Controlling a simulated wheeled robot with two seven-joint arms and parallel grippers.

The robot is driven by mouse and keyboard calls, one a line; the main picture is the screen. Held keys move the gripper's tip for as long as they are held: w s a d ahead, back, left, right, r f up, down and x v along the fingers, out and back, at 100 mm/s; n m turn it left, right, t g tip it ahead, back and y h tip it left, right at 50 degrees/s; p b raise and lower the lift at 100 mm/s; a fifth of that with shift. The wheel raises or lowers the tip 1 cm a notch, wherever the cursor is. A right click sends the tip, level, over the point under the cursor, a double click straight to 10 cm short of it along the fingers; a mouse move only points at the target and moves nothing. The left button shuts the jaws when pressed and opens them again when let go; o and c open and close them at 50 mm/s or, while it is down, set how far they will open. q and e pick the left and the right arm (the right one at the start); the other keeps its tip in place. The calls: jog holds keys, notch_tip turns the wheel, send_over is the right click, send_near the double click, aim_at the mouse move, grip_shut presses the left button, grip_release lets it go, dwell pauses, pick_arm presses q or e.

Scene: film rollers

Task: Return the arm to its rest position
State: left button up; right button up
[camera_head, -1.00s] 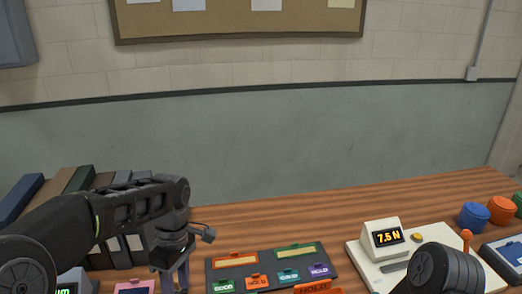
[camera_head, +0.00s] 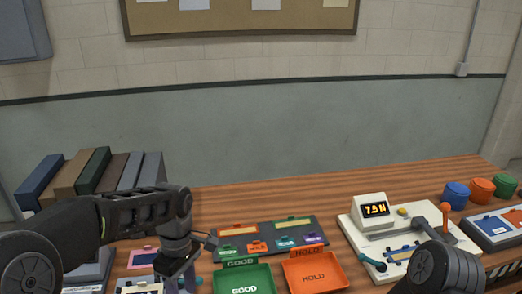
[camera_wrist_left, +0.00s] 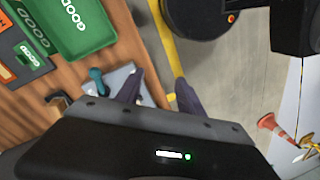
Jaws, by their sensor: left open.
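My left arm (camera_head: 130,215) reaches in from the left in the head view. Its gripper (camera_head: 180,283) points down near the front of the table, left of the green GOOD tray (camera_head: 243,277). In the left wrist view my left gripper (camera_wrist_left: 158,92) has its two dark fingers apart with nothing held between them. A pale device with a teal handle (camera_wrist_left: 96,78) shows beside the fingers, near the table edge. My right arm (camera_head: 445,270) shows only as a dark link at the lower right; its gripper is out of view.
An orange HOLD tray (camera_head: 313,272) stands right of the green one, before a labelled panel (camera_head: 330,231). A white tester (camera_head: 358,238) reads about 7.5 N. Binders (camera_head: 95,170) stand at the back left, coloured tubs (camera_head: 481,189) at the right. The table's back middle is clear.

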pick_arm(q)
jog(key=s+d+f+m+h+b, duration=0.1)
jog(key=s+d+f+m+b, duration=0.2)
jog(key=f, duration=0.8)
jog(key=s+d+f+m+t+h+b, duration=0.1)
jog(key=s+d+f+m+h+b, duration=0.3)
jog(key=f, duration=0.7)
jog(key=s+d+f+m+y, duration=0.15)
jog(key=s+f, duration=0.25)
jog(key=f, duration=0.7)
jog(key=s+d+f+m+t+h+b, duration=0.1)
jog(key=s+d+f+m+b, duration=0.1)
jog(key=s+f, duration=0.4)
jog(key=shift+s+d+m+t, duration=0.3)
jog(key=shift+s+m, duration=0.25)
jog(key=shift+s, duration=0.6)
